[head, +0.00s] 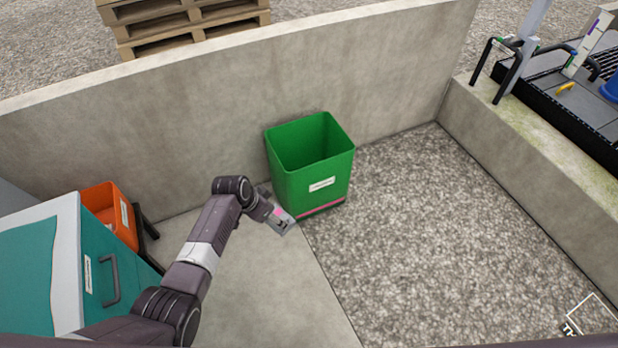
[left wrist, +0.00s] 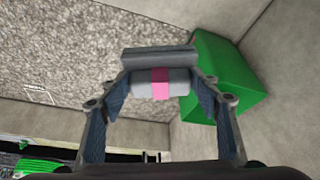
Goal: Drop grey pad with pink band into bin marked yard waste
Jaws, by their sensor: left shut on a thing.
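A green bin (head: 309,165) with a small white label stands upright by the concrete wall; the label is too small to read. The bin also shows in the left wrist view (left wrist: 226,80). My left gripper (head: 282,222) is low, in front of the bin's lower left side and outside it. In the left wrist view, the gripper (left wrist: 160,92) is shut on the grey pad with a pink band (left wrist: 160,84) between its fingers. In the head view only a bit of the pad's pink (head: 279,212) shows. My right gripper is out of view.
Concrete walls (head: 210,105) enclose the back and right. An orange bin (head: 107,213) and a teal cabinet (head: 88,270) with a grey handle stand at left. Pallets (head: 185,22) lie beyond the wall. The gravel floor (head: 430,240) at right is clear.

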